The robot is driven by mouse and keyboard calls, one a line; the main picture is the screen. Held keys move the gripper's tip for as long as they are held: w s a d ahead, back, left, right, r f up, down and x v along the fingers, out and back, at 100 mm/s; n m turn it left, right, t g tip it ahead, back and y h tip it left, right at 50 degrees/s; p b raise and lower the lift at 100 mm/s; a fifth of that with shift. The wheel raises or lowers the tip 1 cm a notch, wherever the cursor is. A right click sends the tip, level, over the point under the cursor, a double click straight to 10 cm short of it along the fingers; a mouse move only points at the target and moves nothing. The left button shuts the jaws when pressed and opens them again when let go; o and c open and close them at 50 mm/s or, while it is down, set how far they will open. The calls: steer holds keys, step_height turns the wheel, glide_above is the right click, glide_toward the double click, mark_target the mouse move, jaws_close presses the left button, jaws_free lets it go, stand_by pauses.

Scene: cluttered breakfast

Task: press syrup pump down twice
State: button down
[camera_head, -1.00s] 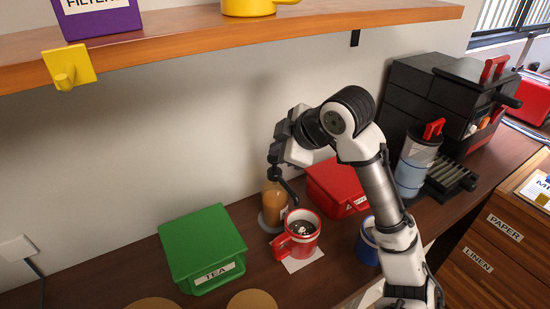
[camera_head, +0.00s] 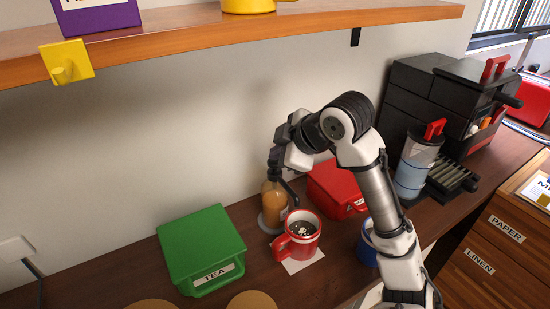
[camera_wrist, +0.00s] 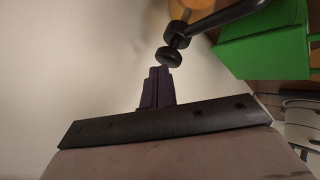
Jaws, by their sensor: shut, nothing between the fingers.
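The syrup bottle (camera_head: 273,206), with amber syrup and a dark pump, stands on the counter near the wall, behind the red mug. Its dark spout (camera_head: 289,189) points right, toward the mug. My gripper (camera_head: 275,160) is shut and empty, pointing down over the pump top. In the wrist view, the round dark pump head (camera_wrist: 168,57) lies right at the tips of my closed fingers (camera_wrist: 160,75); I cannot tell whether they touch. The spout (camera_wrist: 225,15) runs to the upper right there. The red mug (camera_head: 303,250) holds dark liquid with pale bits on it.
A green tea box (camera_head: 200,245) stands to the left and a red box (camera_head: 330,185) to the right, close by the bottle. A blue mug (camera_head: 365,246) is partly behind my arm. A black coffee machine (camera_head: 425,95) is at right. A wooden shelf (camera_head: 200,38) hangs above.

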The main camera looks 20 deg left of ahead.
steer(key=shift+f, duration=0.45)
stand_by(0.5)
steer(key=shift+r, duration=0.1)
steer(key=shift+r+p, duration=1.45)
steer(key=shift+r, duration=0.4)
step_height(320, 180, up, 6)
steer(key=p, duration=0.5)
